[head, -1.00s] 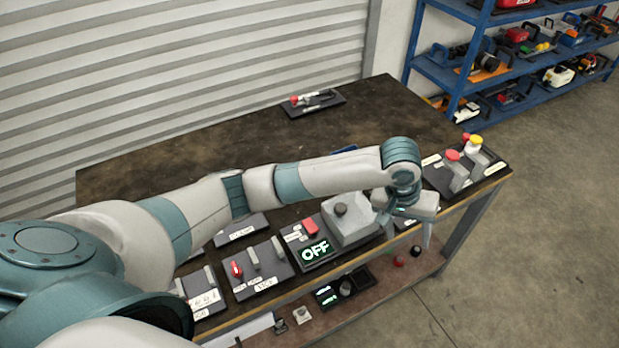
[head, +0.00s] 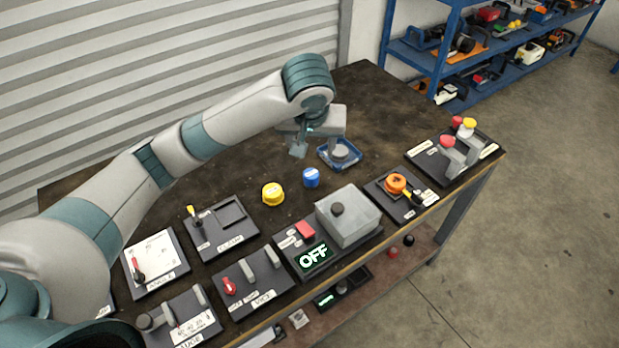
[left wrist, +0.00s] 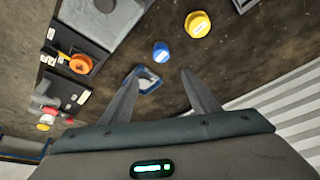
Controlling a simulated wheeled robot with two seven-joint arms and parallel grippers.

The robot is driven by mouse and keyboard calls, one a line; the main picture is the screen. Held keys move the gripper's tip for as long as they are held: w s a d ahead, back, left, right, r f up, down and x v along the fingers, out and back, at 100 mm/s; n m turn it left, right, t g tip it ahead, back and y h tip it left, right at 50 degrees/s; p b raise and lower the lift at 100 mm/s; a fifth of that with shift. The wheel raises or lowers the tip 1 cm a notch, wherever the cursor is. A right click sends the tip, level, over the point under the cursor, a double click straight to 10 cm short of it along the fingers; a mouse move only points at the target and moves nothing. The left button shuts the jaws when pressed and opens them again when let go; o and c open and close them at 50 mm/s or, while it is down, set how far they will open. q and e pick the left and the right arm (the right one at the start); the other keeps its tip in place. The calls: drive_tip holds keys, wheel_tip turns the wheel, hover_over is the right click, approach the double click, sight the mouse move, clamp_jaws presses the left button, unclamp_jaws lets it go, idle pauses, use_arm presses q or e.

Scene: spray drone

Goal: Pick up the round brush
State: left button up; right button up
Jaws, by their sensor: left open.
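A blue square dish (head: 354,163) lies on the dark workbench, with a round grey piece (head: 342,150) in it that may be the round brush; I cannot tell for sure. My left gripper (head: 317,152) is open above the bench, with its fingers at the dish's left side in the head view and partly over it. In the left wrist view the dish (left wrist: 149,76) shows between the fingertips of my gripper (left wrist: 160,73), nearer the left finger, which covers part of it. Nothing is held. My right gripper is not in view.
A yellow lidded pot (head: 273,194) and a blue pot (head: 311,178) stand nearby on the workbench (head: 376,100). A grey box with an OFF display (head: 313,257), an orange knob panel (head: 397,184) and red and yellow levers (head: 458,140) line the front. Blue shelves (head: 437,60) stand behind.

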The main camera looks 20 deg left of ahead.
use_arm(q)
drive_tip(key=p, duration=0.2)
hover_over(313, 171)
drive_tip(key=s, duration=0.2)
drive_tip(key=f, duration=1)
drive_tip(key=shift+s+d+f, duration=0.1)
drive_tip(key=shift+d+f, duration=0.1)
drive_tip(key=shift+d, duration=0.1)
drive_tip(key=shift+f, duration=0.35)
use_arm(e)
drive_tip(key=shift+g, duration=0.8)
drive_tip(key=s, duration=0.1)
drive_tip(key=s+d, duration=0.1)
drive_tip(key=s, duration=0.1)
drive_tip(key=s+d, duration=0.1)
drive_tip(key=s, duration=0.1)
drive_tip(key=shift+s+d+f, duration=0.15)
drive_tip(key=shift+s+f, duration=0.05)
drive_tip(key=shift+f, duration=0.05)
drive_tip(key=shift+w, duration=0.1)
